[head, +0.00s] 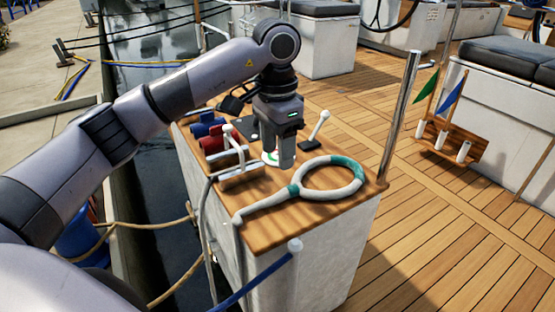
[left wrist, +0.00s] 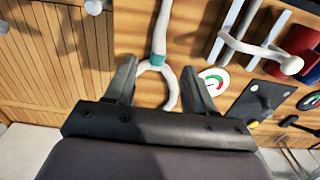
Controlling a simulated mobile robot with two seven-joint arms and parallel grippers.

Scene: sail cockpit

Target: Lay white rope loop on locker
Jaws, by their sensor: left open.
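The white rope loop (head: 347,188) lies on the wooden top of the locker (head: 275,236), with teal bands on its ring and at its neck. Its tail runs toward the near left edge. My left gripper (head: 281,160) points down over the locker, just left of the ring in the head view. In the left wrist view, its open fingers (left wrist: 160,72) frame the teal band and part of the rope loop (left wrist: 161,22). The fingers are not closed on the rope; I cannot tell whether they touch it. My right gripper is in neither view.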

